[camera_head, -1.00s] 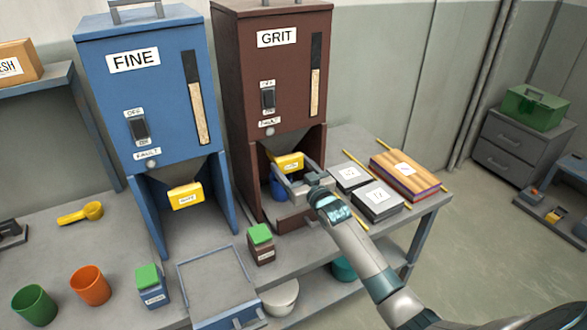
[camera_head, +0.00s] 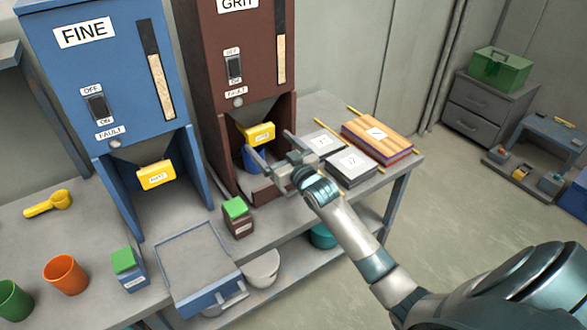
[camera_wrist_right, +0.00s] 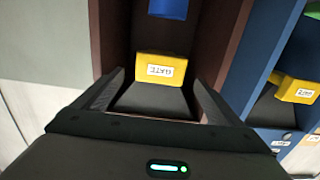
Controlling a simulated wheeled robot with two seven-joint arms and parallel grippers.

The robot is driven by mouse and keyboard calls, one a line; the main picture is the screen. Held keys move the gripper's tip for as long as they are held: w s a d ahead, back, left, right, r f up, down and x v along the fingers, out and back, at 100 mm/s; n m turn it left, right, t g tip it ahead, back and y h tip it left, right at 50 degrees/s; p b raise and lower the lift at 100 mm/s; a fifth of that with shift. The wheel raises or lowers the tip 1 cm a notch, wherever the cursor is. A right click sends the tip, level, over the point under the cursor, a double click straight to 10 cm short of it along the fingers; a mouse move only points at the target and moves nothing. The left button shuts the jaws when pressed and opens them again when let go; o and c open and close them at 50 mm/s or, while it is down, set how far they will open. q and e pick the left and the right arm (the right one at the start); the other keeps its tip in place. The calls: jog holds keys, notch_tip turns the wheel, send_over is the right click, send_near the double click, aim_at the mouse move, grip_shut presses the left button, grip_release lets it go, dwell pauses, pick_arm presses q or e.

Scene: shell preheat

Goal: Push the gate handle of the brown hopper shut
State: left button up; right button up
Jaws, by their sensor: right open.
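The brown hopper (camera_head: 238,90), labelled GRIT, stands right of the blue FINE hopper. Its yellow gate handle (camera_head: 259,133) sits under the funnel, and a blue container (camera_head: 250,160) is below it. My right gripper (camera_head: 268,157) is open and empty at the front of the hopper's bay, close to the gate handle. In the right wrist view the yellow handle marked GATE (camera_wrist_right: 166,69) lies ahead, between the two spread fingers (camera_wrist_right: 157,95), and no contact is evident. My left gripper does not show.
The blue hopper (camera_head: 105,75) has its own yellow gate handle (camera_head: 156,175). Grey boxes (camera_head: 351,166) and a wood-topped stack (camera_head: 378,138) are to the right. A grey tray (camera_head: 198,255) sits at the front.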

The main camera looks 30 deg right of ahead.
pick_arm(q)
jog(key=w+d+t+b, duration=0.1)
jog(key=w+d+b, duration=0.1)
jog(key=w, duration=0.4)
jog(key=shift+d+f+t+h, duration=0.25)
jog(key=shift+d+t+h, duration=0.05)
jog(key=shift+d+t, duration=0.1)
pick_arm(e)
jog(key=s, duration=1.1)
jog(key=shift+s+d, duration=0.2)
jog(key=shift+s, duration=0.2)
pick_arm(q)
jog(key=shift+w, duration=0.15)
pick_arm(e)
jog(key=shift+f, duration=0.1)
